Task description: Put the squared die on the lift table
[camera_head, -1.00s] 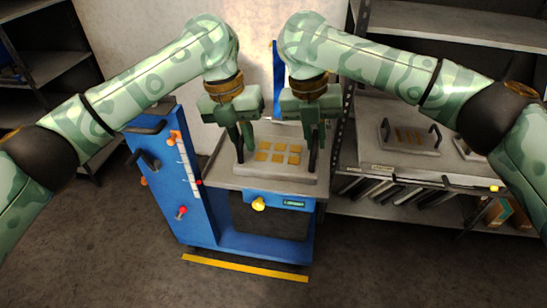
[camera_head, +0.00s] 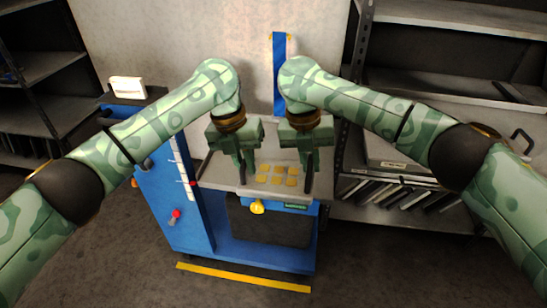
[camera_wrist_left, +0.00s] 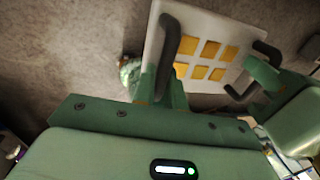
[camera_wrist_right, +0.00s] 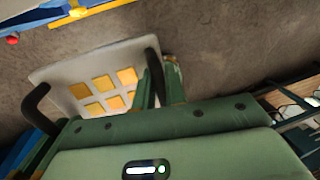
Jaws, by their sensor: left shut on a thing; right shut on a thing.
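The squared die is a pale grey plate (camera_head: 278,193) with two rows of yellow foil squares and a dark handle at each end. It also shows in the left wrist view (camera_wrist_left: 205,23) and the right wrist view (camera_wrist_right: 110,58). My left gripper (camera_head: 243,165) is shut on its left handle, my right gripper (camera_head: 309,163) on its right handle. In the head view the die overlaps the grey top of the lift table (camera_head: 217,174), a blue wheeled unit. Floor shows around the die in both wrist views. I cannot tell its gap to the table.
The blue column (camera_head: 172,200) with a red knob stands at the lift's left. A yellow knob (camera_head: 257,207) sits on its front. A yellow floor strip (camera_head: 243,278) lies before it. A rack (camera_head: 350,205) stands at the right, dark shelves (camera_head: 45,120) at the left.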

